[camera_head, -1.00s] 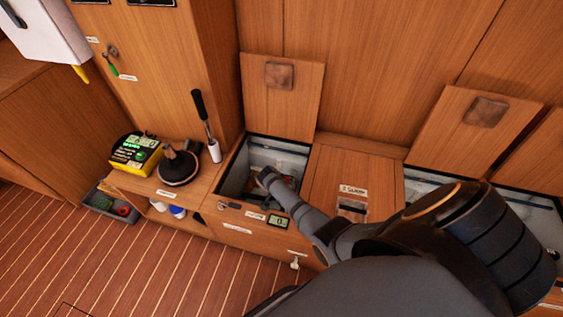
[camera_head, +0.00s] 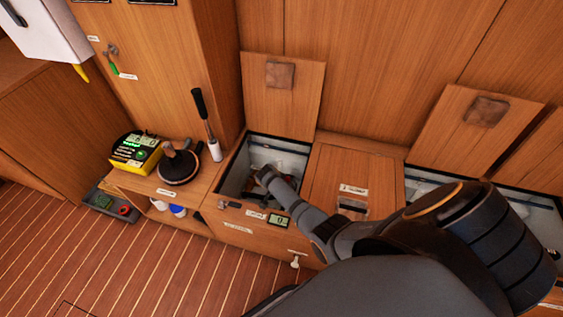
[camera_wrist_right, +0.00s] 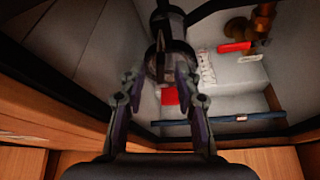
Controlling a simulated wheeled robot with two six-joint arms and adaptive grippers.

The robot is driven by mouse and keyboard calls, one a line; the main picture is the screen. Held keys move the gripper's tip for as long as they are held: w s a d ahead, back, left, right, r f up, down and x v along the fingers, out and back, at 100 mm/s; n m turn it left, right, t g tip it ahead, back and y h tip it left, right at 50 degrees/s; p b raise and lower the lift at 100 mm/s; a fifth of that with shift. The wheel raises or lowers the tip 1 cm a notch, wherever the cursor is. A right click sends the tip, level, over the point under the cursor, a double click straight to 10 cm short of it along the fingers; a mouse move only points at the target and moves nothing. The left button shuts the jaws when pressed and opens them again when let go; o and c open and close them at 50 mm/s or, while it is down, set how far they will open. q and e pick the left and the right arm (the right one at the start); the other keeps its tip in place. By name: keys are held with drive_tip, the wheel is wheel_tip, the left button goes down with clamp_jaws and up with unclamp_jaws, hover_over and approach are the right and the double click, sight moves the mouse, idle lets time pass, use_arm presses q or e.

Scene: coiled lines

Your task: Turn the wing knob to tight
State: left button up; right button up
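A dark round fitting with a raised fin (camera_wrist_right: 163,45), which looks like the wing knob, is at the top middle of the right wrist view. My right gripper (camera_wrist_right: 162,92) has its two fingers apart, one on each side of the fitting's lower part. I cannot tell whether they touch it. In the head view the right gripper (camera_head: 264,178) reaches down into the open locker (camera_head: 232,176), and the knob cannot be made out there. The knob's tight or loose marking is not readable. My left gripper is in neither view.
Locker walls stand close around the right gripper. A red-handled brass valve (camera_wrist_right: 238,46) is at the right wrist view's upper right. A lid (camera_head: 282,95) stands open behind the locker. A yellow meter (camera_head: 135,152) and a black-handled lever (camera_head: 203,115) are on the left bench.

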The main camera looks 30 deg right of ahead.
drive_tip(key=shift+r, duration=0.1)
drive_tip(key=v, duration=1.1)
drive_tip(key=shift+a+r, duration=0.25)
drive_tip(key=shift+r, duration=0.1)
drive_tip(key=shift+s, duration=0.1)
